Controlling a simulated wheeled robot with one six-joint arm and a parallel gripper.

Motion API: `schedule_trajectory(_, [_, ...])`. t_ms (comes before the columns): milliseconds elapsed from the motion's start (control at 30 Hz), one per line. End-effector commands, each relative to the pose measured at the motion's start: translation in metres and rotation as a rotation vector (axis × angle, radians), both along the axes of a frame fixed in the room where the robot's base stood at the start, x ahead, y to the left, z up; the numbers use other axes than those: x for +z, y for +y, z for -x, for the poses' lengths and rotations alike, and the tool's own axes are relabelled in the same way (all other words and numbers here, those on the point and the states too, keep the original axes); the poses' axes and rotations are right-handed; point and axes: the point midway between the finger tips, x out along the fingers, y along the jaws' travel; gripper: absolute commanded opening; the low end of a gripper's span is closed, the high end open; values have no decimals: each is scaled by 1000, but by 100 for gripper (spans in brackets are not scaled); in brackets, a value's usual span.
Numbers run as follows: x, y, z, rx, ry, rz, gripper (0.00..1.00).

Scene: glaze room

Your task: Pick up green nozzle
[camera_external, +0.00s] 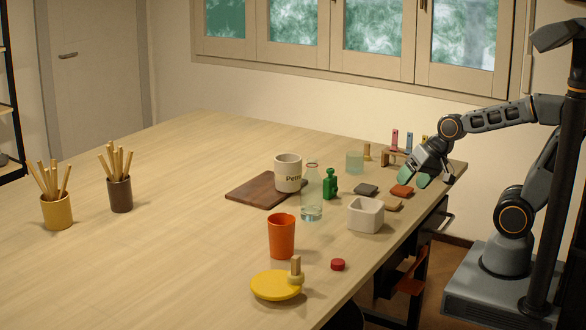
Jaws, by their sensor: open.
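A small upright green object (330,184), with a narrow top and wider body, stands on the table just right of the clear bottle. It is the only loose green piece I can make out, and it is too small to tell for sure that it is the green nozzle. My gripper (433,179) is open and empty, with pale green finger pads pointing down. It is over the table's right edge, well to the right of the green object and near the small rack. It hides part of what lies behind it.
Around the green object stand a clear bottle (312,197), a white square pot (365,214) and several flat tiles, one orange-red (402,191). A rack (395,157) holds coloured upright pieces.

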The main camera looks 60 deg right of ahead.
Motion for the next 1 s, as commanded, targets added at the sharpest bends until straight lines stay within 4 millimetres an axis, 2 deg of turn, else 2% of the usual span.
schedule_trajectory(33, [-7,13,-14,-126,-31,-127,77])
schedule_trajectory(100, [-6,28,-35,-349,-68,-346,77])
schedule_trajectory(200, [-3,41,-60,-650,-95,-653,77])
schedule_trajectory(333, [-1,47,-85,-985,-99,-1007,77])
schedule_trajectory(500, [-3,44,-106,-1347,-87,-1398,77])
schedule_trajectory(700, [-11,35,-117,-1643,-79,-1733,77])
schedule_trajectory(800, [-14,31,-120,-1733,-80,-1842,77])
schedule_trajectory(1000, [-21,26,-129,-1815,-86,-1942,77])
